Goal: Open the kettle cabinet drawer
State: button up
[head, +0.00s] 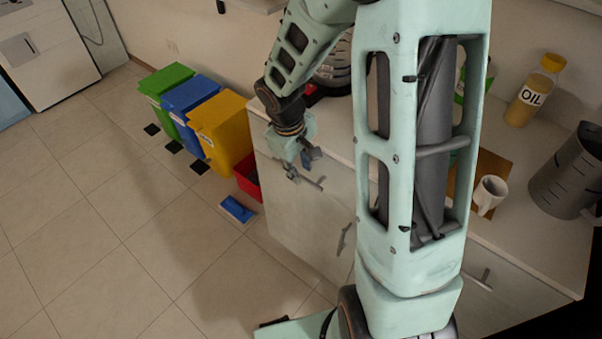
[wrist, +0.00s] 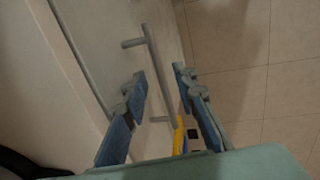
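The white cabinet (head: 290,217) stands below the counter, with a bar handle (head: 312,183) on its upper drawer front. In the wrist view the grey drawer handle (wrist: 155,70) crosses the space between my fingertips. My gripper (head: 301,163) is in front of the drawer front, close to the handle. In the wrist view my gripper (wrist: 160,76) is open, with one blue-grey finger on each side of the bar. I cannot tell whether either finger touches it. The drawer looks shut. My arm hides part of the cabinet and counter.
A lower handle (head: 343,239) and another handle (head: 482,279) are on the cabinet fronts. Green, blue and yellow bins (head: 222,130) stand left, with a red bin (head: 247,176) and blue object (head: 238,209) beside the cabinet. Floor (head: 150,240) to the left is clear.

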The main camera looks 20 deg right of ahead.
jog(key=shift+w+d+f, duration=0.1)
jog(key=shift+d+f, duration=0.05)
jog(key=shift+f, duration=0.6)
jog(key=shift+c, duration=0.6)
grip_shut()
